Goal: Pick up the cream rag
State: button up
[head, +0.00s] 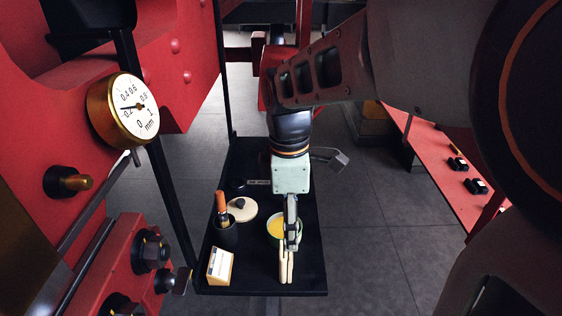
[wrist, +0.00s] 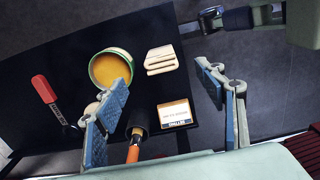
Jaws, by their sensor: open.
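The cream rag (head: 286,268) lies folded on the black tray (head: 308,276), near its front edge in the head view. In the wrist view the rag (wrist: 161,60) shows as a folded stack beside the bowl of yellow stuff. My gripper (head: 291,243) points down over the tray, close to the rag in the head view and partly covering the bowl. In the wrist view my gripper (wrist: 163,92) is open, its blue-padded fingers wide apart and nothing between them. The rag lies beyond the fingertips, apart from both pads.
The bowl of yellow stuff (wrist: 110,70) stands close to the rag. A red-handled tool (wrist: 45,90) lies farther left. Red machinery with a dial gauge (head: 123,110) is at left.

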aim_at(286, 253)
jog(key=shift+a+f, duration=0.2)
jog(key=shift+a, duration=0.25)
notch_tip(286, 253, down, 10)
jog(key=shift+f, duration=0.2)
jog(key=shift+w, duration=0.1)
jog(key=c, duration=1.3)
jog(key=shift+c, duration=0.2)
jog(key=shift+r, duration=0.2)
